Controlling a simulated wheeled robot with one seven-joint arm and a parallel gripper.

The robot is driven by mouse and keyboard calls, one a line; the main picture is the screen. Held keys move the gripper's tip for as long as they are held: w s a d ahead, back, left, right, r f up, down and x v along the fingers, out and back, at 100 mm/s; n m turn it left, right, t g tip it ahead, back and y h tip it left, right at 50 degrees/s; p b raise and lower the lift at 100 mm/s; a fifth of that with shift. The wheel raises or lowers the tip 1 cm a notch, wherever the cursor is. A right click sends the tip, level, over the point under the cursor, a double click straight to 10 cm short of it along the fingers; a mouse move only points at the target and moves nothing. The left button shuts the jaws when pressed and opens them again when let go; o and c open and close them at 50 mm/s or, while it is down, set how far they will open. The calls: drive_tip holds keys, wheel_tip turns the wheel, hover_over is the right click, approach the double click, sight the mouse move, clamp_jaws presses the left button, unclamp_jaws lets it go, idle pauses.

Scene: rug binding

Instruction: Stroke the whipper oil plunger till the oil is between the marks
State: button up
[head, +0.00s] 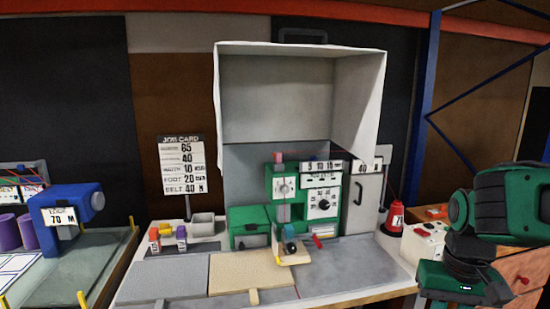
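The green whipper machine (305,195) stands on the bench, with dials and number plates on its front. A pink-red knob (278,157) sits on top of its left part, and a red handle (319,242) lies low at its right front. I cannot tell which is the oil plunger. The oil level and its marks are too small to make out. My arm is at the right, with the green end (463,284) low in the picture, well apart from the machine. My gripper's fingers do not show, so open or shut cannot be told.
A white open hood (276,99) rises above the machine. A job card (182,165) stands left of it. A red bottle (396,215) and white box (425,240) are between bench and arm. Grey (165,282) and beige (250,272) pieces lie in front. A blue machine (62,207) stands left.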

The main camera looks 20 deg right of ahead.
clamp_jaws()
idle(1.5)
